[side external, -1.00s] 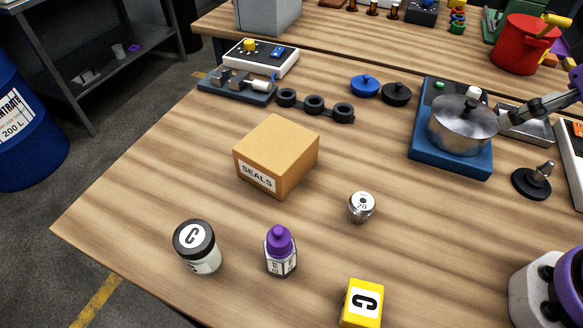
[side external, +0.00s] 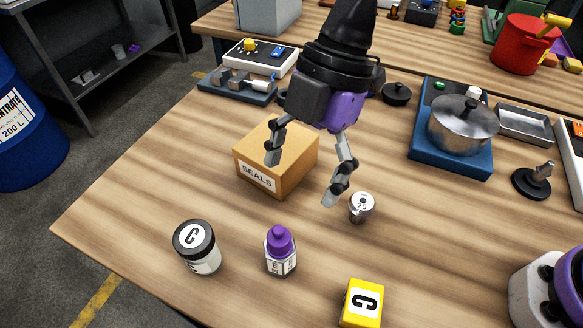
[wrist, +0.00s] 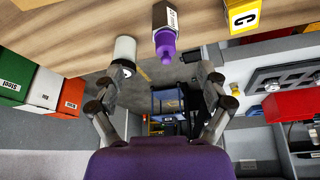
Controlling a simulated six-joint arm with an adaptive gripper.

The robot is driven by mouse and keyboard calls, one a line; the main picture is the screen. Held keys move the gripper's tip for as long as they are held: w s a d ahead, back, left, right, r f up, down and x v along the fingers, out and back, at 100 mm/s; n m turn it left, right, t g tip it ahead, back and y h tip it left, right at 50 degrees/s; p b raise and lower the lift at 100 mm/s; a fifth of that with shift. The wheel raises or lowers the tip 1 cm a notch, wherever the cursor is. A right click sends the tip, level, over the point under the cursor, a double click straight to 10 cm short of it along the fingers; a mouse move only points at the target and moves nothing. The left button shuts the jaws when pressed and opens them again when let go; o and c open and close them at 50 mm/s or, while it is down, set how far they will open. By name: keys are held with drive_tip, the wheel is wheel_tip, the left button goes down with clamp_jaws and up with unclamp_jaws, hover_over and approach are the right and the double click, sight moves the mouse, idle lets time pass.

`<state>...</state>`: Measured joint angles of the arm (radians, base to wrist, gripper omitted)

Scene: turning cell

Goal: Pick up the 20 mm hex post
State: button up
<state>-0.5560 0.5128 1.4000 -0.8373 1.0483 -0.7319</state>
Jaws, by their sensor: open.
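The hex post (side external: 361,207) is a small silver metal piece marked 20 on its top. It stands upright on the wooden table in the side external view, right of the SEALS box. My gripper (side external: 302,178) is open and empty, with its fingers spread. In this view its right fingertip appears just left of the post, but I cannot tell the height gap. In the wrist view my gripper (wrist: 158,90) shows two spread fingers with nothing between them. I cannot make out the post in the wrist view.
The cardboard SEALS box (side external: 270,168) stands behind my fingers. A black-capped jar (side external: 198,247), a purple-capped bottle (side external: 281,252) and a yellow C block (side external: 362,303) stand near the front. A pot (side external: 462,124) on a blue base stands at the back right. Table left of the box is clear.

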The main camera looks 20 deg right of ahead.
sight(276, 253)
drive_tip(key=shift+n+g, duration=0.4)
drive_tip(key=shift+n, duration=0.4)
drive_tip(key=x, duration=0.3)
drive_tip(key=a+x, duration=0.1)
drive_tip(key=x, duration=0.2)
drive_tip(key=shift+s, duration=0.25)
drive_tip(key=x, duration=0.5)
drive_tip(key=shift+s+a+f, duration=0.2)
drive_tip(key=shift+f, duration=0.1)
clamp_jaws()
